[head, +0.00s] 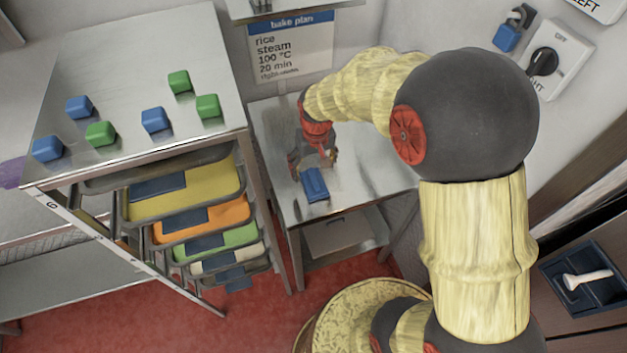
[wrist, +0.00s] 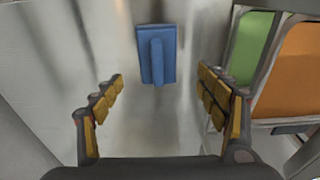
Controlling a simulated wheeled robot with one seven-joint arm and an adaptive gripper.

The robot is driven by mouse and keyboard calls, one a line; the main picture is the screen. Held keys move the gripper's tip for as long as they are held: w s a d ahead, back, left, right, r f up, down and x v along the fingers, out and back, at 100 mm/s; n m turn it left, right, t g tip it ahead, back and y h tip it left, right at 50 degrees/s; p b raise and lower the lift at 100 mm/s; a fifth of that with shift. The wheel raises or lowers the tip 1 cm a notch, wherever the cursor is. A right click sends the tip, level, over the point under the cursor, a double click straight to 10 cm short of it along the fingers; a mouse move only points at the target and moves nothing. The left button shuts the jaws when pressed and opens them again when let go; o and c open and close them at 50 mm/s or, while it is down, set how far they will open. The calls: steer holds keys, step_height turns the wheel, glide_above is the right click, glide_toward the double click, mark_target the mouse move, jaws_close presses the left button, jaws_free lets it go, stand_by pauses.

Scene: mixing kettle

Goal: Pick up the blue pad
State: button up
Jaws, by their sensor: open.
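The blue pad (head: 314,184) lies flat on the small steel table (head: 376,165), near its front edge. It is a rectangular block with a raised bar handle along its middle. In the wrist view the blue pad (wrist: 167,66) sits ahead of the fingers, nearly centred between them and a little beyond their tips. My gripper (head: 318,160) hangs above the table just behind the pad in the head view. In the wrist view my gripper (wrist: 160,82) has its fingers spread wide with nothing between them.
A steel rack (head: 240,125) stands left of the table, with coloured trays (head: 240,210) on its shelves and several blue and green blocks on top. In the wrist view, green and orange trays (wrist: 298,75) are close on the right. A bake plan sign (head: 290,47) hangs behind.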

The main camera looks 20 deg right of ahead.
mark_target(314, 177)
steer(key=f, duration=0.2)
steer(key=f+b, duration=0.1)
steer(key=f, duration=0.1)
steer(key=f+b, duration=0.1)
steer(key=f, duration=0.2)
steer(key=shift+w+d+f, duration=0.1)
steer(key=shift+w+d, duration=0.05)
steer(key=shift+w, duration=0.1)
steer(key=shift+c, duration=0.3)
steer(key=c, duration=1.1)
steer(key=shift+c, duration=0.4)
